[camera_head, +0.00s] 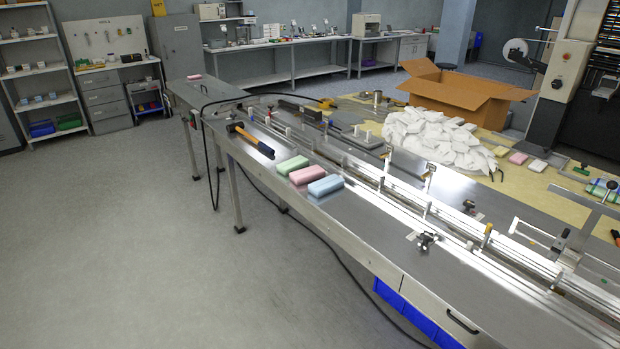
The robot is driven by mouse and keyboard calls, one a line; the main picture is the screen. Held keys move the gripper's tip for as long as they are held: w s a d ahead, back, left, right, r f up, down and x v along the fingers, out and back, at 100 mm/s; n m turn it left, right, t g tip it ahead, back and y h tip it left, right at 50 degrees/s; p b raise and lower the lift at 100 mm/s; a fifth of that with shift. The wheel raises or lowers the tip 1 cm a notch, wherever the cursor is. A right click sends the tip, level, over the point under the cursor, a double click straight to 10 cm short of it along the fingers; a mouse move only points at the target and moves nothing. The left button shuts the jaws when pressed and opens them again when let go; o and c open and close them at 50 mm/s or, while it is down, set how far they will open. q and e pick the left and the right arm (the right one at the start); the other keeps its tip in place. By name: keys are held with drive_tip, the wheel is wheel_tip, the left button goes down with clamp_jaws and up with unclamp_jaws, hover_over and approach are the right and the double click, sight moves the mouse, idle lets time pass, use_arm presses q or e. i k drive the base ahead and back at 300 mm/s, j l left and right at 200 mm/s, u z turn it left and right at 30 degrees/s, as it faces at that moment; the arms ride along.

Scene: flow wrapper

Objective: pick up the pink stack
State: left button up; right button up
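A pink stack (308,174) lies on the steel top of the long machine table, near its left edge. It is a rounded block shape, between a green stack (292,165) behind it and a blue stack (326,185) in front of it. The three sit in a row with narrow gaps. Neither of my grippers shows in the head view.
Guide rails (384,185) run along the table to the right of the stacks. A white heap (440,138) and an open cardboard box (465,90) are farther back. The floor at left is clear.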

sight(304, 176)
drive_tip(key=i+z, duration=0.1)
drive_tip(key=i, duration=0.4)
drive_tip(key=i+j, duration=0.15)
drive_tip(key=i, duration=0.3)
drive_tip(key=i+j+z, duration=0.15)
drive_tip(key=i, duration=0.35)
